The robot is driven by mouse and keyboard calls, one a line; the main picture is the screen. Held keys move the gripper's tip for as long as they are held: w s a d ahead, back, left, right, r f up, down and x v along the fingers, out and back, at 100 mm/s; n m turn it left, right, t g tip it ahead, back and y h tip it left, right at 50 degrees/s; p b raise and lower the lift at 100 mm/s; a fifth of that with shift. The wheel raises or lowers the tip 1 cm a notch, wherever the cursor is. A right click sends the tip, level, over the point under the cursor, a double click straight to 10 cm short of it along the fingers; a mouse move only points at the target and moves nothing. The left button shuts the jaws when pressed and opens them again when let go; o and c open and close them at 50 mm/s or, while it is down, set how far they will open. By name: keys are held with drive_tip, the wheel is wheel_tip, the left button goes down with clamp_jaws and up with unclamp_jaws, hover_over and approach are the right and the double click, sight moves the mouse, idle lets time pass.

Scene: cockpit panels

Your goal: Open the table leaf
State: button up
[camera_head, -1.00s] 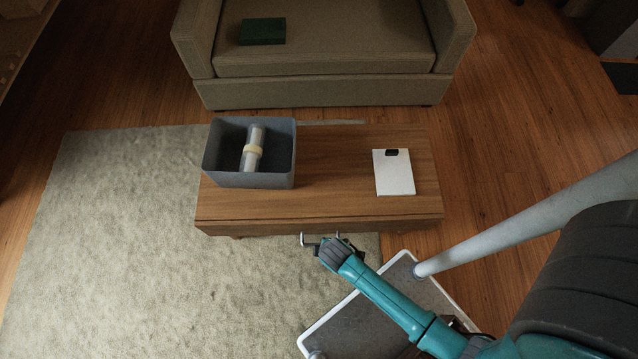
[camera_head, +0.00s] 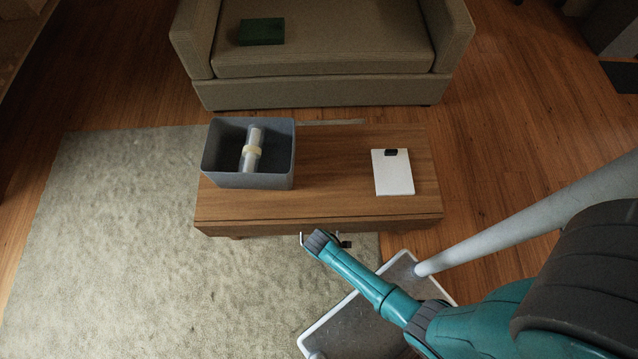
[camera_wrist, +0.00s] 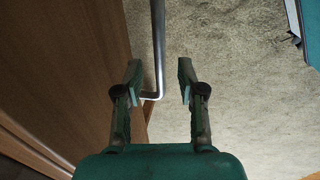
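The wooden table (camera_head: 330,205) stands in front of the sofa, with a front panel along its near edge. A metal bar handle (camera_wrist: 158,45) sticks out from the wooden front; only its left end (camera_head: 301,240) shows in the head view. My gripper (camera_wrist: 160,75) is open at the table's front, and the bar runs between its two fingers, nearer the left one in the wrist view. The fingers are not closed on it. In the head view my wrist (camera_head: 320,243) hides most of the handle and the fingers.
A grey bin (camera_head: 250,180) with a rolled object (camera_head: 252,150) in it stands on the table's left part. A white clipboard (camera_head: 393,175) lies on the right part. A sofa (camera_head: 325,55) stands behind. The pale rug (camera_head: 130,230) on the left is clear.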

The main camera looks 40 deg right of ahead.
drive_tip(key=shift+w+d+f, duration=0.1)
drive_tip(key=shift+w+f, duration=0.05)
drive_tip(key=shift+f, duration=0.9)
clamp_jaws()
